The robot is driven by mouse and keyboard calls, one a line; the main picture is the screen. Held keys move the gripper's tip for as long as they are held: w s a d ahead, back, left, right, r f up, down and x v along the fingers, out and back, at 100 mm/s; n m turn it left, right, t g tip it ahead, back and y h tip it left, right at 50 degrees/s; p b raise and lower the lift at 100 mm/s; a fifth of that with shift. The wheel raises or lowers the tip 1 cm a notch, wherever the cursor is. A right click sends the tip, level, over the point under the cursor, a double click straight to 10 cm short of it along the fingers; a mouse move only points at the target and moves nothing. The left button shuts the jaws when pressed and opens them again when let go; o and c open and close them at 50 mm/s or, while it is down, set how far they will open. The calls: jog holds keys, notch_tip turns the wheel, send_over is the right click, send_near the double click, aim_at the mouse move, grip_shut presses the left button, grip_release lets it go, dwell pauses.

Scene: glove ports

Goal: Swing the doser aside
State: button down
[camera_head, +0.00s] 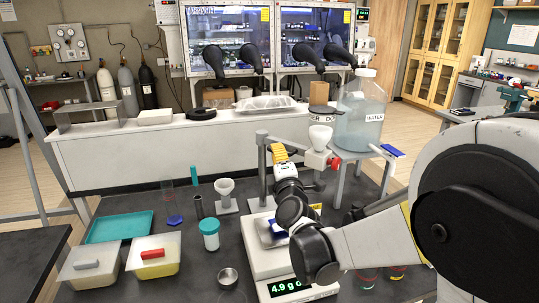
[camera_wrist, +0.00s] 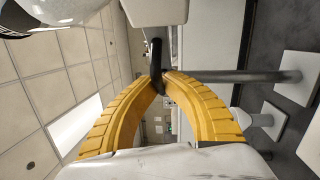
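The doser (camera_head: 319,158) is a white body with a red knob, carried on a grey arm from an upright post (camera_head: 262,175) above the balance (camera_head: 268,258), which reads about 4.9 g. My gripper (camera_head: 278,153), with yellow fingers, is beside the post, left of the doser body. In the wrist view, the curved fingers (camera_wrist: 161,80) come close together at the tips around a dark handle (camera_wrist: 156,58). The tips appear shut on it, though the contact is partly hidden. The post (camera_wrist: 235,76) runs sideways to the right there.
A white funnel on a stand (camera_head: 225,194), a blue-lidded jar (camera_head: 210,234) and a small metal cup (camera_head: 228,278) stand left of the balance. Lidded tubs (camera_head: 153,256) and a teal tray (camera_head: 120,226) lie further left. A large water bottle (camera_head: 361,113) stands behind the doser.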

jog(key=shift+d, duration=0.1)
dwell(0.3)
jog(key=c, duration=1.5)
grip_release()
jog(key=shift+w, duration=0.1)
jog(key=s+d+f, duration=0.1)
jog(key=s, duration=1.1)
jog(key=shift+f, duration=0.2)
